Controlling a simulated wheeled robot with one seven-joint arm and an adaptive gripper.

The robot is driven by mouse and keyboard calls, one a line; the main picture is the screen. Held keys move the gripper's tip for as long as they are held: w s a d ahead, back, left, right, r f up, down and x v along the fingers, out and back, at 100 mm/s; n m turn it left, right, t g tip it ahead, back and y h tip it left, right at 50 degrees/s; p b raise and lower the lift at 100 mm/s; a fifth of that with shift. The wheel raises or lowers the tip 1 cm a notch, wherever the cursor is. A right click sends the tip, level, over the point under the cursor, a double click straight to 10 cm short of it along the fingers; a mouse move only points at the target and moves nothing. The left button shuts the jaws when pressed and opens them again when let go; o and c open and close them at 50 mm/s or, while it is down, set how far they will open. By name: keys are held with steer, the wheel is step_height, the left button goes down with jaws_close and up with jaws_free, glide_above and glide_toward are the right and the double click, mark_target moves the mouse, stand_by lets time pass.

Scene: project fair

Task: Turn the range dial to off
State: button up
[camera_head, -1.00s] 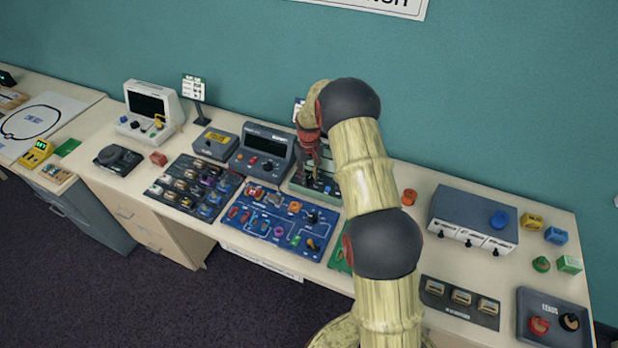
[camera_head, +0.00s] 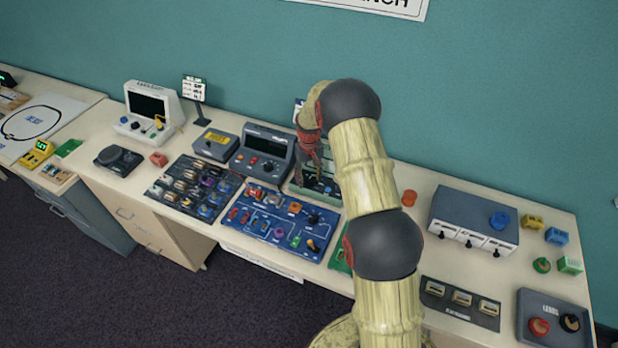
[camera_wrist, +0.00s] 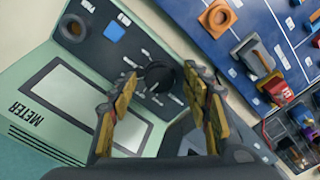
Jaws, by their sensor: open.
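The green meter (camera_wrist: 62,98) fills the left of the wrist view, with its name printed beside a blank pale display. Its black range dial (camera_wrist: 158,75) sits on the dark panel, ringed by small white labels too small to read. My gripper (camera_wrist: 166,88) is open, with one finger on each side of the dial; whether either finger touches it I cannot tell. In the head view the meter (camera_head: 326,188) is partly hidden behind my arm, and my gripper (camera_head: 314,170) points down over its panel. The dial's pointer direction is not clear.
On the meter panel are a blue square (camera_wrist: 114,31) and a dark round jack (camera_wrist: 73,28). A blue board (camera_head: 262,236) with several parts lies close by. A grey instrument (camera_head: 262,152) stands left of the meter. A blue-grey box (camera_head: 474,214) stands right.

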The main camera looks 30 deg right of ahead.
mark_target(309, 179)
step_height(309, 179, up, 12)
stand_by(0.6)
stand_by(0.5)
